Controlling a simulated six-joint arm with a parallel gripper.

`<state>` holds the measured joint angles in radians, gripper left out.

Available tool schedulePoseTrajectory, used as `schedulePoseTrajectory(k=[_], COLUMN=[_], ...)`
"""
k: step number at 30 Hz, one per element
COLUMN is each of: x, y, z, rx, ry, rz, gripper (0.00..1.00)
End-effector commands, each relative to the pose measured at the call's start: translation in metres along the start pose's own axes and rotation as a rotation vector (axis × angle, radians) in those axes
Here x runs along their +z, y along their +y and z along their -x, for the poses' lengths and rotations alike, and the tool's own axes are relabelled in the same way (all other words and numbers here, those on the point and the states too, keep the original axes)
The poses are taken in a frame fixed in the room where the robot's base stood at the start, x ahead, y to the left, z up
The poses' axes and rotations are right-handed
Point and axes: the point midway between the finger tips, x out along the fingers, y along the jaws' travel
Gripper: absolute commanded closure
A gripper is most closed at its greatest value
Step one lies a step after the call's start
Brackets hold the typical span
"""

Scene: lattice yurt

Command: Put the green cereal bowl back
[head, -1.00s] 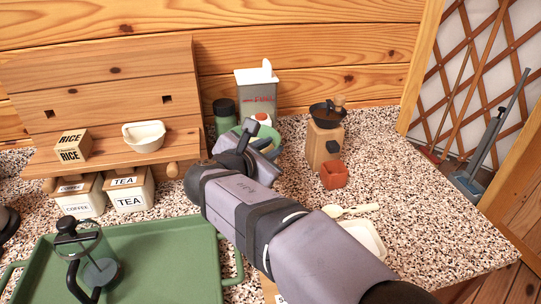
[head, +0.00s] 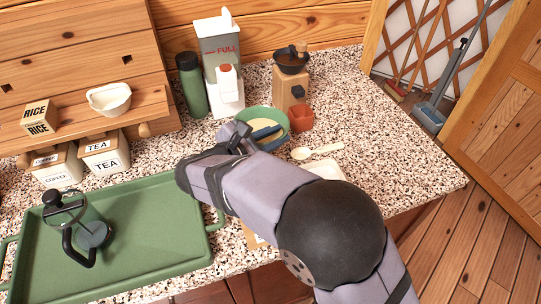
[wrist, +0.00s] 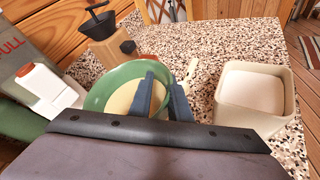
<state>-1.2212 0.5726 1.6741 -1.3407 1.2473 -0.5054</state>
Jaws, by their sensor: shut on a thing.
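The green cereal bowl (head: 248,113) has a cream-coloured inside and is upright in the head view, at the right part of the speckled counter. My gripper (head: 268,132) is shut on its near right rim. In the wrist view the bowl (wrist: 120,74) fills the middle, with the blue-grey fingers of my gripper (wrist: 158,96) over its right wall. The bowl's near side is partly hidden by my gripper. I cannot tell whether its base touches the counter.
A red cup (head: 301,118) is just right of the bowl, with a coffee grinder (head: 291,82) behind. A white bottle (head: 228,92) stands behind left. A spoon (head: 316,152) and white tub (wrist: 254,92) lie right. A green tray (head: 145,225) is left.

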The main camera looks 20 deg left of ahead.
Motion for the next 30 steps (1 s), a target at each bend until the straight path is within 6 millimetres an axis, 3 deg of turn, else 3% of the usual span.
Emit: schedulePoseTrajectory(k=[7,30], x=[-0.028,-0.065], y=[-0.013,-0.031], z=[-0.012,-0.029], rx=[0.001,0.003], ry=[-0.001,-0.001], rz=[0.002,-0.002], gripper=[1.0,1.0])
